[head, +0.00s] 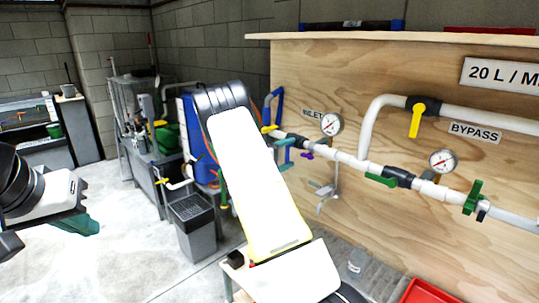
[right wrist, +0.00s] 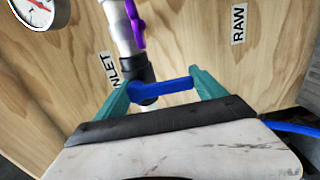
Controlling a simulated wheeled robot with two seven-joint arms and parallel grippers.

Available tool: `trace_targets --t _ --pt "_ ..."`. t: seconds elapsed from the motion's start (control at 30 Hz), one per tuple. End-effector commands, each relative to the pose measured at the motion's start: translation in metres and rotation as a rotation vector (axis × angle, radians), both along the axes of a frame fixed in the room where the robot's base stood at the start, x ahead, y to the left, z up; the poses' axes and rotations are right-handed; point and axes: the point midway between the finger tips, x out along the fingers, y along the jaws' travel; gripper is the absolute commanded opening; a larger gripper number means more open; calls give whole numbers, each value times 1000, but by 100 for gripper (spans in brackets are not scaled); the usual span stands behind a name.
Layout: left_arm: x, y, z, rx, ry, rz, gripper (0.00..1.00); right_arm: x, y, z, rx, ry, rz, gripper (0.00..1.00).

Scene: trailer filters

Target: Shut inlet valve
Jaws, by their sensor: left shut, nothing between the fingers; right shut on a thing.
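The inlet valve has a blue lever (right wrist: 165,87) on a dark valve body (right wrist: 137,70) in the white pipe, beside the INLET label (right wrist: 108,70). In the right wrist view the lever lies crosswise to the pipe. My right gripper (right wrist: 163,88) is shut on the lever, its teal fingers at either end of it. In the head view my right gripper (head: 285,155) is at the board's left end, partly hidden behind my arm, and the lever is hard to make out. My left gripper (head: 90,222) is shut and empty, far left above the floor.
Along the pipe are a purple handle (head: 307,155), green handles (head: 380,180) and gauges (head: 331,124); a yellow bypass lever (head: 416,120) hangs above. A grey bin (head: 195,228) and a blue barrel (head: 200,150) stand left of my right arm. A red tray (head: 430,292) lies lower right.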

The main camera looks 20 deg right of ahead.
Motion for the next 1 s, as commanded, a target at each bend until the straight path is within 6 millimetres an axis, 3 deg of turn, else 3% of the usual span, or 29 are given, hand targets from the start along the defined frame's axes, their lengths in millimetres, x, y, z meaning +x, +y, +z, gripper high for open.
trace_targets --t 0.37,0.4,0.5,0.77,1.0 --pt "0 0 0 0 0 0 0 0 1 -2 11 -13 -1 7" --pt "0 0 0 0 0 0 0 0 1 -2 11 -14 -1 84" --pt "0 0 0 0 0 0 0 0 1 -1 9 -12 -1 100" --pt "0 0 0 0 0 0 0 0 3 -1 7 -10 0 100" --pt "0 0 0 0 0 0 0 -13 35 -1 8 -10 3 100"
